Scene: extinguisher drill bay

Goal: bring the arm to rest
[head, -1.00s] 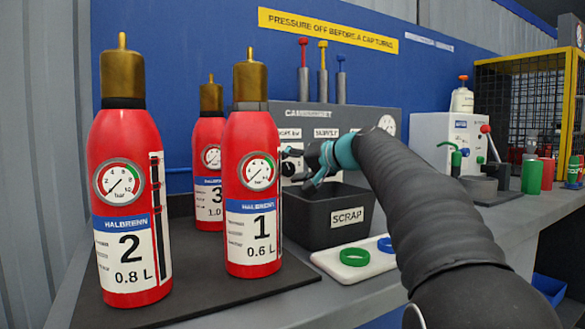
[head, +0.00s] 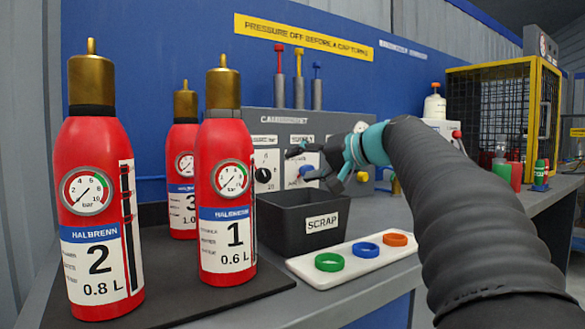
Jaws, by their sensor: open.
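My gripper (head: 303,164) is at the end of my dark sleeved arm, with a teal wrist. It is open and nothing shows between its fingers. It hangs in the air above the black scrap bin (head: 278,222), in front of the grey calibration panel (head: 260,125). The arm reaches in from the lower right. The wrist and fingers hide part of the panel.
Red extinguishers 2 (head: 98,185), 1 (head: 227,190) and 3 (head: 183,160) stand on a dark mat at the left. A white tray (head: 312,275) holds green, blue and orange rings. A yellow mesh cage (head: 500,110) stands at the back right.

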